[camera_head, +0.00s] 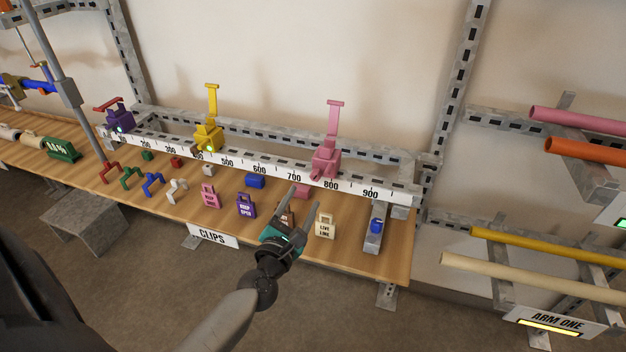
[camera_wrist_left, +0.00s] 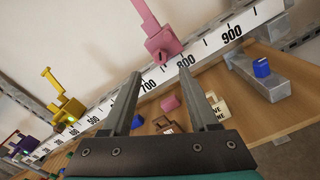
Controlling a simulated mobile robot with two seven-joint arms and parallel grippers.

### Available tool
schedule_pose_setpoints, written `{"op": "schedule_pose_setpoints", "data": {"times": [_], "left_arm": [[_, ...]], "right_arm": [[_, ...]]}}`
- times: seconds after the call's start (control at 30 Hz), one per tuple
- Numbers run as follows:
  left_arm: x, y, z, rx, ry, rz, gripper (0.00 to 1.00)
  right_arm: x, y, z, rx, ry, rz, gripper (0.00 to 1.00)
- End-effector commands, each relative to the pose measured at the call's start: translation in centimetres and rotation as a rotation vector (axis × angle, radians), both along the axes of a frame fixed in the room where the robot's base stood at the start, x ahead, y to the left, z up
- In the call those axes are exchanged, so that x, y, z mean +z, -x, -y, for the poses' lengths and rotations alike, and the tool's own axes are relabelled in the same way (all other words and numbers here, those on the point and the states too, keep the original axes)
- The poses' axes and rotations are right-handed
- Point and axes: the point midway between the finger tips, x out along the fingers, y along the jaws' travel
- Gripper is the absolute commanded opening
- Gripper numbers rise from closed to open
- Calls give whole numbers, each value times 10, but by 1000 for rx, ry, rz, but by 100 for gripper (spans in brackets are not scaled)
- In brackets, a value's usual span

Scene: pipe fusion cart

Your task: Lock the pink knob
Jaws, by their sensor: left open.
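The pink knob (camera_head: 325,160) is a pink block with a tall lever on the numbered rail, between the 700 and 800 marks. Its lever (camera_head: 334,122) stands upright with a short crossbar on top. In the left wrist view the pink knob (camera_wrist_left: 162,44) is at the top middle, beyond the fingers. My left gripper (camera_head: 304,200) is open and empty, in front of and below the knob, above the wooden shelf. In the left wrist view its fingers (camera_wrist_left: 160,88) are spread apart with nothing between them. My right gripper is not in view.
A yellow knob (camera_head: 208,136) and a purple knob (camera_head: 119,119) sit farther left on the rail (camera_head: 265,172). Tags and clips lie on the shelf, including a pink tag (camera_head: 209,196), a purple tag (camera_head: 246,205) and a cream tag (camera_head: 325,226). A blue piece (camera_head: 376,226) is at the right.

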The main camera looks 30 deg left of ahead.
Motion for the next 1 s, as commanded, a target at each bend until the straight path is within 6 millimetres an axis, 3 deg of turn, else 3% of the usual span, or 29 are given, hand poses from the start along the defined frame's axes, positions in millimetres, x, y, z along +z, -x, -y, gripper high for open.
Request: {"op": "schedule_pose_setpoints", "data": {"times": [0.3, 0.5, 0.93, 1.0], "left_arm": [[0, -49, -12, 0, -2, 1, 60], [0, -68, -16, 0, -2, 0, 60], [0, -74, -18, 0, -2, 0, 60], [0, -74, -18, 0, -2, 0, 52]], "right_arm": [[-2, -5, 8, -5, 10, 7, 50], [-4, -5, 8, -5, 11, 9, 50], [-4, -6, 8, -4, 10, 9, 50], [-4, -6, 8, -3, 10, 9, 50]]}}
